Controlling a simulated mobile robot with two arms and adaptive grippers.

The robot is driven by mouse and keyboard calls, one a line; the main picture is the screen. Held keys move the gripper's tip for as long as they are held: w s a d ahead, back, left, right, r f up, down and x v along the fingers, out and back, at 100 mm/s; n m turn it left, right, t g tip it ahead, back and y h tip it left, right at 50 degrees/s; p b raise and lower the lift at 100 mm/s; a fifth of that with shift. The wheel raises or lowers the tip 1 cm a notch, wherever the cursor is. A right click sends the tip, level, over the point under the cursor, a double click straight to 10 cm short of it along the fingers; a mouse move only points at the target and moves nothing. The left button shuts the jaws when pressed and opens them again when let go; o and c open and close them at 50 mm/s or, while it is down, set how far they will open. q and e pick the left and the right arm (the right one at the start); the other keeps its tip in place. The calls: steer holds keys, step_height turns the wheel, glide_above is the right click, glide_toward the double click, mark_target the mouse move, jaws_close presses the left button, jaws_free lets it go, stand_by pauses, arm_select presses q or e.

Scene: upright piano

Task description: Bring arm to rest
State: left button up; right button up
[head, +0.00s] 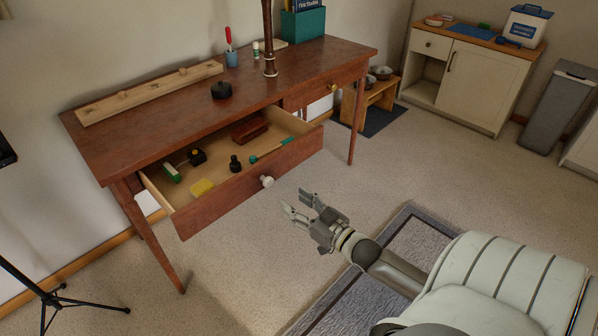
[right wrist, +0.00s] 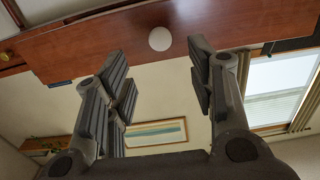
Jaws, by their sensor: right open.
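My right gripper (head: 302,208) is in front of the wooden desk in the head view, apart from the open drawer (head: 228,193) and its white knob (head: 267,181). Its fingers are spread with nothing between them. In the right wrist view the open fingers (right wrist: 160,85) frame the drawer front (right wrist: 115,38) and the round white knob (right wrist: 160,39) beyond them. My right arm comes in from the lower right of the head view. My left gripper does not show.
The drawer holds a yellow sponge (head: 202,187), a dark wooden block (head: 249,128) and several small items. The desk top (head: 150,125) carries a black round item (head: 221,90). A black tripod stand (head: 55,298) is at lower left. Carpet (head: 240,270) in front is clear.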

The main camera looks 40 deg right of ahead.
steer(key=shift+s, duration=0.25)
stand_by(0.4)
steer(key=s+a+f+g, duration=0.4)
steer(key=s+f, duration=0.2)
steer(key=f, duration=0.5)
steer(key=s+a+f+g+h, duration=0.1)
steer(key=s+a+f+g, duration=0.4)
steer(key=f, duration=0.5)
steer(key=s+a+f+g, duration=0.3)
steer(key=s+f, duration=0.3)
steer(key=f, duration=0.5)
steer(key=s+a+f+n+g, duration=0.1)
steer(key=s+a+f+g, duration=0.35)
steer(key=s+a, duration=0.4)
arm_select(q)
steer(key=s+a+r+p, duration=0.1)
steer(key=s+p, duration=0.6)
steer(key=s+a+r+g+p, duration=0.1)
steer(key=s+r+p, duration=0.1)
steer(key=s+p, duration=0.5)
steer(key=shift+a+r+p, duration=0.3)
arm_select(e)
steer(key=s+d+r, duration=0.1)
steer(key=s+d, duration=0.1)
steer(key=s, duration=0.5)
steer(key=s+d+r, duration=0.2)
steer(key=s+d, duration=0.1)
steer(key=s, duration=0.5)
steer(key=shift+r+n, duration=0.25)
steer(key=shift+n, duration=0.05)
